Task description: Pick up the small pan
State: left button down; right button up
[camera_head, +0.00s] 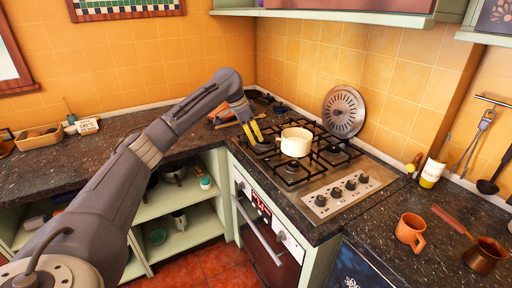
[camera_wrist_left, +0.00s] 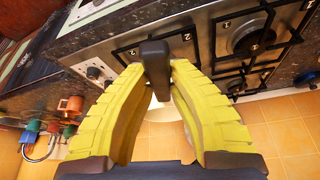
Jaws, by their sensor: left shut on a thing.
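The small pan (camera_head: 295,142) is cream coloured and stands over the gas hob, with its dark handle pointing left. My left gripper (camera_head: 252,133) reaches in from the left, with its yellow fingers at the handle. In the left wrist view, the yellow fingers (camera_wrist_left: 157,72) are closed around the black handle (camera_wrist_left: 154,48). The cream pan body shows only partly between and behind the fingers. I cannot tell whether the pan's base touches the grate. My right gripper is in neither view.
The hob (camera_head: 330,185) has black grates and several front knobs. A round metal lid (camera_head: 344,111) leans on the tiled wall behind it.

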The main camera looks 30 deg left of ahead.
pick_arm(q)
notch_tip(320, 180, up, 15)
dwell(0.4)
jog(key=shift+f, duration=0.1)
dwell(0.5)
